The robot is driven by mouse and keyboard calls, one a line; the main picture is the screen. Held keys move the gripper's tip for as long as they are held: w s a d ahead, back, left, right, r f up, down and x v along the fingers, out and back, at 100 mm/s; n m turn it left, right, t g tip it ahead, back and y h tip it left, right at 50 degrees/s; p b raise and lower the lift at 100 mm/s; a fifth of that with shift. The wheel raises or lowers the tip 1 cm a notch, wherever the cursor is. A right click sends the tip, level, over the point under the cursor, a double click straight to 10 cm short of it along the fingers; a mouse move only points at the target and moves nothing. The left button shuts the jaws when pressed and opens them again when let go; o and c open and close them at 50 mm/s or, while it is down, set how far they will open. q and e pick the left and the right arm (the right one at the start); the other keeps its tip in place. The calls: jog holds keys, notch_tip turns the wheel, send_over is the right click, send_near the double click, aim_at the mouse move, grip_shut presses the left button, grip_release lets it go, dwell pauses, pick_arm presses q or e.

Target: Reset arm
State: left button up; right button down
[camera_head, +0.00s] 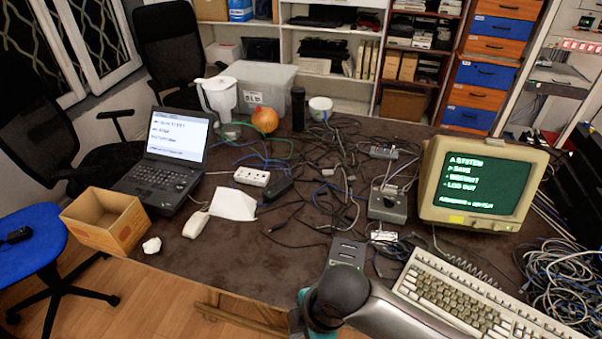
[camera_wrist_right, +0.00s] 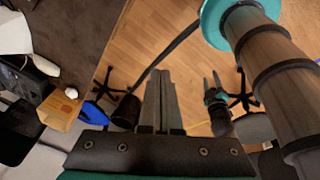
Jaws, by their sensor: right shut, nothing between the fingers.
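My right gripper (camera_wrist_right: 160,80) is in the right wrist view, its two long grey fingers together and empty. It hangs over the wooden floor, clear of the table. In the head view only a grey and black part of my right arm shows, at the bottom right over the front edge of the table; its fingers are out of that picture. A small dark and teal part with two thin prongs (camera_wrist_right: 212,82) shows beyond the right gripper in the wrist view. It looks like my left gripper, but is too small to tell its jaw state. No left arm shows in the head view.
The brown table (camera_head: 290,265) bears a laptop (camera_head: 160,165), a cardboard box (camera_head: 104,220) at its left edge, tangled cables, a monitor (camera_head: 478,185) and a keyboard (camera_head: 480,300) near my right arm. A blue stool (camera_head: 30,235) stands at left. The floor in front is mostly free.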

jog(key=s+d+r+m+t+h, duration=0.15)
jog(key=s+d+m, duration=0.25)
jog(key=d+m, duration=0.55)
jog(key=s+d+r+m+t+h, duration=0.15)
jog(key=s+d+m, duration=0.25)
jog(key=d+m, duration=0.5)
notch_tip(320, 180, down, 27)
jog(key=s+a+g+b, duration=0.1)
jog(key=a+g+b, duration=0.1)
jog(key=b, duration=0.4)
pick_arm(q)
notch_tip(320, 180, down, 13)
jog(key=s+b, duration=0.2)
jog(key=b, duration=0.4)
jog(key=shift+s+r+g, duration=0.15)
jog(key=shift+r+g, duration=0.05)
jog(key=shift+g, duration=0.1)
pick_arm(e)
jog(key=s+d+f, duration=0.1)
jog(key=s+f, duration=0.7)
jog(key=f, duration=0.2)
jog(key=s+d+f+g, duration=0.1)
jog(key=s+d+f, duration=0.1)
jog(key=s+f, duration=0.6)
notch_tip(320, 180, down, 2)
jog(key=shift+f, duration=0.25)
